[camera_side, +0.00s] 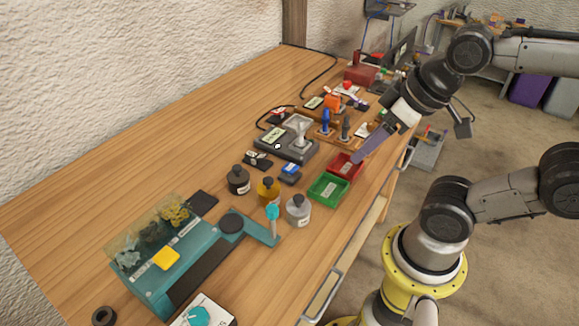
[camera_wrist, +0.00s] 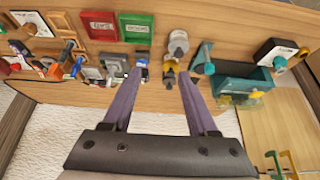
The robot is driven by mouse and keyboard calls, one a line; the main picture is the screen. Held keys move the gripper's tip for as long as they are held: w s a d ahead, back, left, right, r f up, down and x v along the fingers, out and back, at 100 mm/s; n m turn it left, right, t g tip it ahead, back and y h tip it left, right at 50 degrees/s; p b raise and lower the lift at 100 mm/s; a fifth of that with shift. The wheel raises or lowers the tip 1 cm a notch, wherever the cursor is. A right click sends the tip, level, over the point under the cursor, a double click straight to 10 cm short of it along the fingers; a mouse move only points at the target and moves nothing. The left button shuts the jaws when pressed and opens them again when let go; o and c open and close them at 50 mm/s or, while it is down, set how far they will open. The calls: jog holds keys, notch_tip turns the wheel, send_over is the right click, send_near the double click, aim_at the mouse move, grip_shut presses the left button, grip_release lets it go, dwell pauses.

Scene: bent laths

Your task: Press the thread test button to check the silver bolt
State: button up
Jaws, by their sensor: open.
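My gripper (camera_side: 366,152) hangs over the right edge of the workbench, by the red tray, with its purple fingers pointing down and left. In the wrist view my gripper (camera_wrist: 158,78) has its two fingers well apart and nothing between them. A dark grey device (camera_side: 286,138) with a pale label and a silver upright part (camera_side: 299,129) stands mid-bench, left of the gripper. A small white round spot (camera_side: 277,146) shows on its front; I cannot tell whether it is the test button. I cannot single out the silver bolt.
A red tray (camera_side: 345,167) and a green tray (camera_side: 328,189) lie near the bench edge. Tools in a wooden rack (camera_side: 345,137) stand behind. The bench's left side is clear.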

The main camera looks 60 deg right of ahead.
grip_shut()
dwell(1.5)
